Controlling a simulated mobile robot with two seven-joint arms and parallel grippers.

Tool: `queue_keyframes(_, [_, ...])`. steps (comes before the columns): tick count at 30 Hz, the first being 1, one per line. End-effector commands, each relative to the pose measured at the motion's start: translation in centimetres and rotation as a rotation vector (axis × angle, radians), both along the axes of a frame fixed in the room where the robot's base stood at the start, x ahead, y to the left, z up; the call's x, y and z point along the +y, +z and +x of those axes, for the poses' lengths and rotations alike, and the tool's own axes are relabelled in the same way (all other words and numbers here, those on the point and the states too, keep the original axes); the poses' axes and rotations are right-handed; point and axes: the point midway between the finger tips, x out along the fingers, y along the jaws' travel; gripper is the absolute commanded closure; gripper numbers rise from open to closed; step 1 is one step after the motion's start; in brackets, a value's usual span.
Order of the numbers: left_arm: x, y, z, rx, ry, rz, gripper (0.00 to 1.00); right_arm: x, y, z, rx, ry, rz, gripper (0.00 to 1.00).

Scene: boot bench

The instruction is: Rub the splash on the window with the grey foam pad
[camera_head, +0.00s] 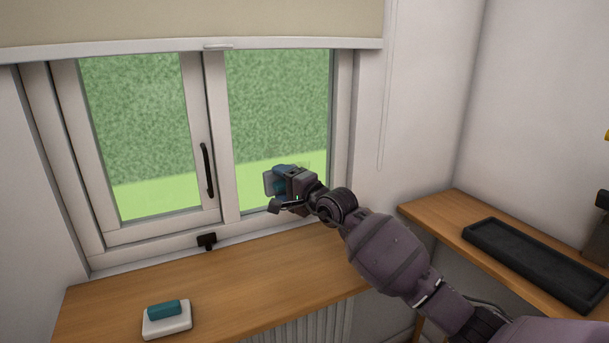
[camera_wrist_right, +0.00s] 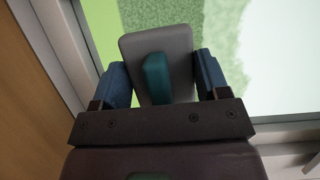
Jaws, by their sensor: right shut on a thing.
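My right gripper (camera_head: 281,181) is shut on the grey foam pad (camera_head: 268,184), in front of the lower left part of the right window pane (camera_head: 280,110). In the right wrist view the pad (camera_wrist_right: 152,42), with its teal grip (camera_wrist_right: 155,80), sits between the two blue fingers (camera_wrist_right: 162,80). The pad's face is toward the window; I cannot tell whether it touches the glass. A faint patch on the pane (camera_head: 303,165), just right of the gripper, may be the splash; the gripper may hide part of it. My left gripper is out of view.
A white pad (camera_head: 181,325) with a teal grip (camera_head: 164,309) lies on the wooden sill board (camera_head: 240,275). The window handle (camera_head: 207,170) sticks out left of the gripper. A black tray (camera_head: 535,262) lies on the right bench (camera_head: 440,212). A blind (camera_head: 190,20) hangs above.

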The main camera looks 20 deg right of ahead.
Motion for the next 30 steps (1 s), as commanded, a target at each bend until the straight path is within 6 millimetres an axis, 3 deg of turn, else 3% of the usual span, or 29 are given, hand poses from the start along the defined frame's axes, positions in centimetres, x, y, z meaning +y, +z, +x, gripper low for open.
queue_keyframes(5, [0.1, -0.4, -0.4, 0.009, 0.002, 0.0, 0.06, 1.8, -0.4, 0.0, 0.001, -0.021, 0.004, 0.55])
queue_keyframes(14, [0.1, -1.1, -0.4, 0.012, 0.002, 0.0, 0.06, 1.3, -1.1, 0.6, 0.0, -0.062, -0.001, 0.55])
queue_keyframes(24, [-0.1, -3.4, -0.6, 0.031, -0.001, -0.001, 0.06, 1.4, -1.5, 3.5, 0.002, -0.061, -0.001, 0.55])
queue_keyframes(30, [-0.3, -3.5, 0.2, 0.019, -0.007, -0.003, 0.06, 1.5, -1.4, 5.1, 0.003, -0.06, 0.001, 0.55])
